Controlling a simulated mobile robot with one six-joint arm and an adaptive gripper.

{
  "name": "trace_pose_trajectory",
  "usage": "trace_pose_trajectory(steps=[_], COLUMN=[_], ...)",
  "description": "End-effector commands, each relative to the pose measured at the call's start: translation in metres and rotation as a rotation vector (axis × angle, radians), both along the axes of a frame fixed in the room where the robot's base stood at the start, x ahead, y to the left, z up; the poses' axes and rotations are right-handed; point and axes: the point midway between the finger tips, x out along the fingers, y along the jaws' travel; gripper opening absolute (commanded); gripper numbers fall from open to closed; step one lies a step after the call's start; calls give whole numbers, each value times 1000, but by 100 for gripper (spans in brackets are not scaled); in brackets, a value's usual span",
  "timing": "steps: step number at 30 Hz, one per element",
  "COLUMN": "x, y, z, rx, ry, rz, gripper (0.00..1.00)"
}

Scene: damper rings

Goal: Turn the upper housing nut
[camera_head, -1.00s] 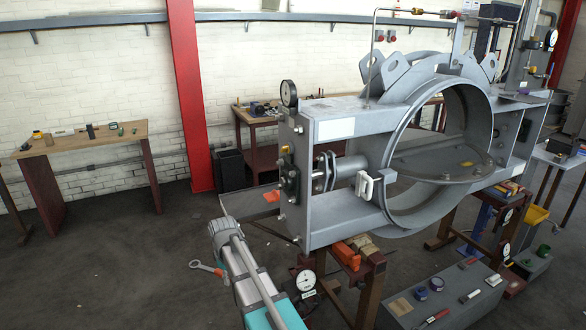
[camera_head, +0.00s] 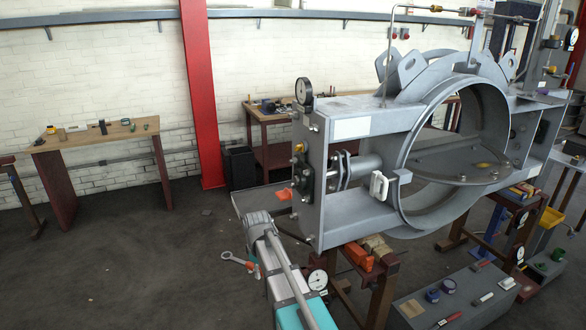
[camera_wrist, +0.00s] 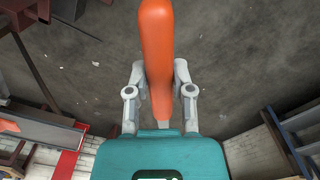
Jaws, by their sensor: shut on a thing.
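The grey damper (camera_head: 352,211) stands with its ring facing right. On its left end plate is a dark housing (camera_head: 302,178) with small fittings; a small brass-coloured nut (camera_head: 298,148) shows at its top. In the wrist view my gripper (camera_wrist: 160,75) is shut on the orange handle of a wrench (camera_wrist: 157,40), one finger on each side. In the head view the wrench's grey ring end (camera_head: 230,257) sticks out left of my arm, below and left of the housing, apart from it. My arm hides most of the handle and the fingers there.
A dial gauge (camera_head: 303,91) stands on the damper's top left corner. Another gauge (camera_head: 318,280) is low, close right of my arm. A wooden table (camera_head: 90,139) stands at the back left beside a red column (camera_head: 203,95).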

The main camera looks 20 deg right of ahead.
Motion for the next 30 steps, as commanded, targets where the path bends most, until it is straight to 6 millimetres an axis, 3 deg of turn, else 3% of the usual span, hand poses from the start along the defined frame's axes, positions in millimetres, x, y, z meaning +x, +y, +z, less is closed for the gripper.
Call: trace_pose_trajectory(steps=[5, 14, 23, 30], x=[4, 22, 42, 56], y=[-9, -53, -99, -126], z=[6, 32, 78, 127], rx=[-34, -248, -591, -870], ry=[3, 17, 30, 37], rz=[3, 24, 50, 66], gripper=[0, 0, 0, 0])
